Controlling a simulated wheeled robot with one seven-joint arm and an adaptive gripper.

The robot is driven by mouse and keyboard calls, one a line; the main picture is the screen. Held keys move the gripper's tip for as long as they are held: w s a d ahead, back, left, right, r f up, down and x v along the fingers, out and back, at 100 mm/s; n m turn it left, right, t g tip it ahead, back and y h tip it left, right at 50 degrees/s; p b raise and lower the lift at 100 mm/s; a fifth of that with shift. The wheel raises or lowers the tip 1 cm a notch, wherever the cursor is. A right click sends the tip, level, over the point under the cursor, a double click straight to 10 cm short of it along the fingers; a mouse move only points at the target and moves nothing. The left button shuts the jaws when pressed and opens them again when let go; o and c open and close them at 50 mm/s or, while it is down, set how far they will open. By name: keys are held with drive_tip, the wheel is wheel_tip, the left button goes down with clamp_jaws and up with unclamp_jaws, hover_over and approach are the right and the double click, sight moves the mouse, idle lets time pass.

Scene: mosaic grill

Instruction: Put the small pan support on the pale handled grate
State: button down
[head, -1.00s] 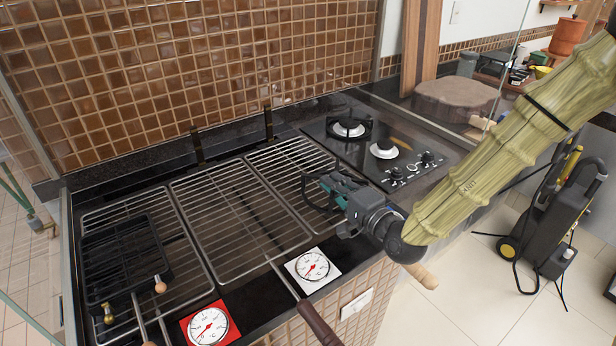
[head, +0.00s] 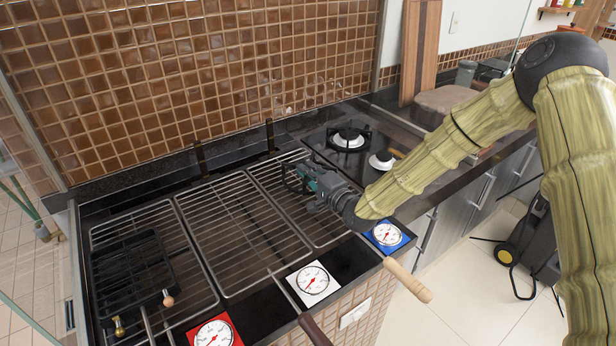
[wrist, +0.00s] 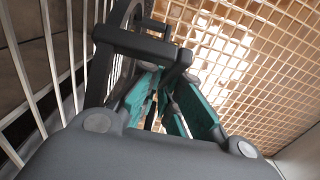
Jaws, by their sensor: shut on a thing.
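The small pan support is a black piece with prongs. In the head view (head: 292,178) it is over the pale handled grate, largely hidden by my gripper (head: 302,176). My gripper is shut on it. In the wrist view, the pan support's black bars (wrist: 135,42) stand between and beyond the teal fingers (wrist: 165,95). The pale handled grate (head: 335,232) is the rightmost wire grate, with a pale wooden handle (head: 408,280) sticking out over the front edge. I cannot tell whether the support touches the grate's bars.
A middle grate (head: 228,240) and a left grate bearing a black grill basket (head: 132,275) lie to the left. The hob (head: 360,160) is at right, its back burner with a black support. Red, white and blue-backed gauges (head: 387,234) line the front. Tiled wall behind.

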drive_tip(key=shift+f+p, duration=0.9)
drive_tip(key=shift+f, duration=0.8)
drive_tip(key=shift+f, duration=0.15)
drive_tip(key=c, duration=1.6)
unclamp_jaws()
drive_tip(key=shift+c, duration=0.2)
drive_tip(key=shift+r, duration=0.2)
drive_tip(key=shift+p+v, duration=0.55)
drive_tip(key=shift+v, duration=3.2)
